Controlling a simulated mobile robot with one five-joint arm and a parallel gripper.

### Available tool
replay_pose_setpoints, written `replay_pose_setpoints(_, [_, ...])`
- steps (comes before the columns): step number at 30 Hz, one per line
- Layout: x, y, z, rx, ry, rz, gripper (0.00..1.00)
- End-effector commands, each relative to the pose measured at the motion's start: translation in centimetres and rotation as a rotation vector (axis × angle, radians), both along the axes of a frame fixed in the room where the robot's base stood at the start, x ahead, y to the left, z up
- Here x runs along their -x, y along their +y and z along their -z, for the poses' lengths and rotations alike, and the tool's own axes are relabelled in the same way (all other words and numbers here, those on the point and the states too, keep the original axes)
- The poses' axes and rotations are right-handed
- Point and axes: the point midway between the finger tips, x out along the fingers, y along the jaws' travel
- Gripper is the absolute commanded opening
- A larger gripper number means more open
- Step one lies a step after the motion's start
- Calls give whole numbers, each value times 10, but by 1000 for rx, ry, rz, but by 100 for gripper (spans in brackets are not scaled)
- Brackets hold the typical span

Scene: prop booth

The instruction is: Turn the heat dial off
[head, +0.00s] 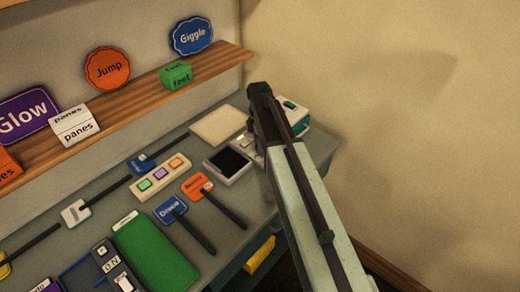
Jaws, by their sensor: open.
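No heat dial can be made out for sure. A small pale appliance with teal parts (294,113) stands at the right end of the grey counter (318,150). My arm crosses in front of it and hides its middle. Some pale and metallic detail shows just left of the arm, too small to read. My gripper (266,122) is the dark end of the arm, over this appliance. It is open, with its fingertips mostly hidden, and nothing is seen in it. I cannot tell if it touches the appliance.
Left of the gripper lie a dark-topped scale-like box (229,164), a cream board (218,126), a button panel (160,177) and paddle signs (197,186). A green pad (155,252) lies nearer. A wooden shelf (140,108) with signs runs above. A bare wall (420,120) stands right.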

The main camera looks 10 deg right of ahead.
Motion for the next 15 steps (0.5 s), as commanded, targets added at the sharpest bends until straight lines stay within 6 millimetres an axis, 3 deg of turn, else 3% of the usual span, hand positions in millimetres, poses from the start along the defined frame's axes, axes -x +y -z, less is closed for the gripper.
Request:
replay_pose_setpoints(5, [0,0,-2,0,0,0,49])
replay_pose_setpoints(10, [0,0,-2,0,0,0,1])
replay_pose_setpoints(15, [-1,-3,-2,1,-2,1,0])
